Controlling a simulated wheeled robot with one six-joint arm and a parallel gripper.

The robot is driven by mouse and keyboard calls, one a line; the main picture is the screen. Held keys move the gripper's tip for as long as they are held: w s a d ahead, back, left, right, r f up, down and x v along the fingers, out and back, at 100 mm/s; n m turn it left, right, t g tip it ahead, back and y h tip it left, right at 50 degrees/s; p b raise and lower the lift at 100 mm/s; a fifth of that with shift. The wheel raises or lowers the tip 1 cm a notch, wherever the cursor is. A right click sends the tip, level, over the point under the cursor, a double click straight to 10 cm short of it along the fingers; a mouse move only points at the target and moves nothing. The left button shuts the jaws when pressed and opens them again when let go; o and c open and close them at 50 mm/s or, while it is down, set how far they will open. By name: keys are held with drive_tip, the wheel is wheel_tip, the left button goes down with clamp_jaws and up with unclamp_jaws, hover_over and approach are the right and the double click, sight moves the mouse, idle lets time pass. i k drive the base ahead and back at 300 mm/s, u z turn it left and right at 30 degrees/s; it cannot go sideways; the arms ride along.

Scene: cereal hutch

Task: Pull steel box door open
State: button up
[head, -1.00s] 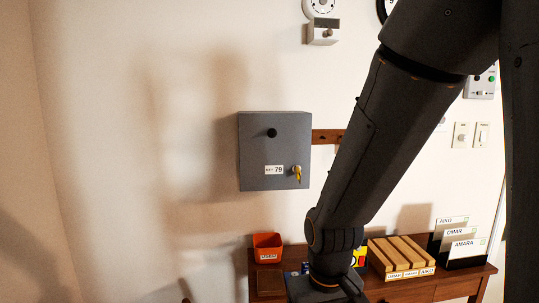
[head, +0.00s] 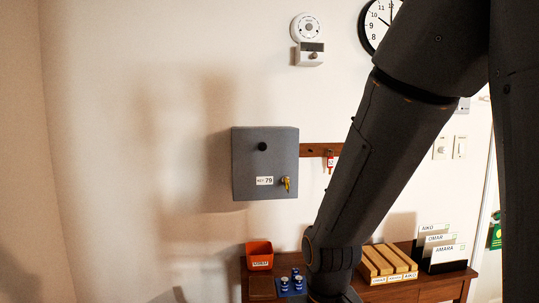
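The grey steel box (head: 265,163) hangs on the wall left of centre in the head view. Its door looks closed, with a round black knob (head: 262,146) in the upper middle. A label reading 79 (head: 264,181) is below the knob. A yellow key (head: 286,184) sits at the lock on the lower right of the door. My arm runs down the right side of the view, and its lower end passes the bottom edge. My gripper is out of view, so its distance from the box cannot be told.
A brown shelf table stands below the box, with an orange bin (head: 259,255), blue-and-white small items (head: 291,284), a wooden slotted rack (head: 389,262) and name cards (head: 441,247). A wooden hook rail (head: 314,149) holding a red tag (head: 331,161) is right of the box.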

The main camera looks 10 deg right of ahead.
sight(261, 157)
drive_tip(key=k, duration=0.25)
drive_tip(key=u, duration=0.9)
drive_tip(key=i, duration=0.65)
